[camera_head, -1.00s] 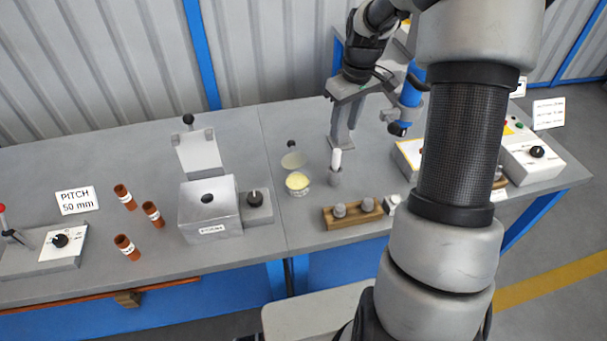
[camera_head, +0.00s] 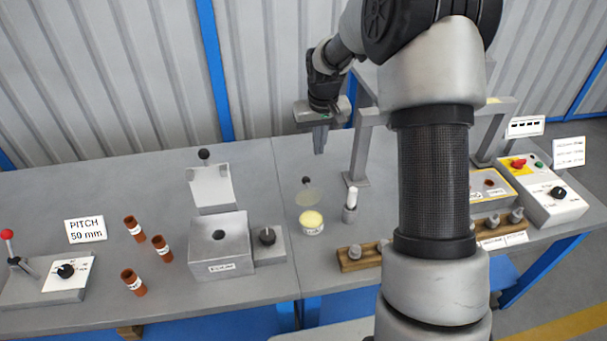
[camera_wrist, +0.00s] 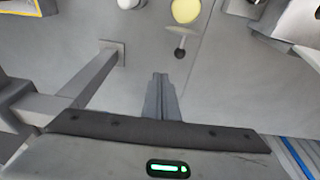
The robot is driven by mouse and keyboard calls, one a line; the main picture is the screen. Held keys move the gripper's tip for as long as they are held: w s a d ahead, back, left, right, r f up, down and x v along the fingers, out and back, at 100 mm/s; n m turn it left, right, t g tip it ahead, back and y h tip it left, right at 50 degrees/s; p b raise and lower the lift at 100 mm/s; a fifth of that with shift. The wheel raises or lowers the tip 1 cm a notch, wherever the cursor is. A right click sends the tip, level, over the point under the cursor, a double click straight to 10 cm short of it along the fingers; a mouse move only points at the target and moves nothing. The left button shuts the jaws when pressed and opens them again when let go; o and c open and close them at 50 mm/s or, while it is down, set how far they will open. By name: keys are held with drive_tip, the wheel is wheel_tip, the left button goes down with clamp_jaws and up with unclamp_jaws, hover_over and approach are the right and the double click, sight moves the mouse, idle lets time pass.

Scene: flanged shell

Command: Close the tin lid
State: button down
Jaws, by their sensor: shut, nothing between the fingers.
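The small round tin (camera_head: 312,228) stands on the bench with a pale yellow filling at its top. Its lid (camera_head: 308,197) is a thin translucent disc, tipped open at the tin's far side, with a black knob (camera_head: 306,181) on it. In the wrist view the tin (camera_wrist: 186,10) is at the top edge, with the lid (camera_wrist: 178,30) and knob (camera_wrist: 179,53) below it. My gripper (camera_head: 319,151) is shut and empty, pointing down behind the lid, apart from it. Its closed fingers also show in the wrist view (camera_wrist: 159,76).
A metal box (camera_head: 220,252) with a raised lid stands left of the tin. A white-topped cylinder (camera_head: 350,208) stands close to its right, and a grey frame post (camera_head: 358,150) rises behind that. A wooden block (camera_head: 359,258) lies in front.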

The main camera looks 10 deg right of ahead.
sight(307, 190)
drive_tip(key=w+a+f+m, duration=0.1)
drive_tip(key=w+f, duration=0.2)
drive_tip(key=f, duration=0.2)
drive_tip(key=w+a+f, duration=0.2)
drive_tip(key=f, duration=0.3)
drive_tip(key=s, duration=0.3)
drive_tip(key=shift+s+r+t, duration=0.3)
drive_tip(key=shift+s, duration=0.05)
drive_tip(key=shift+b, duration=0.55)
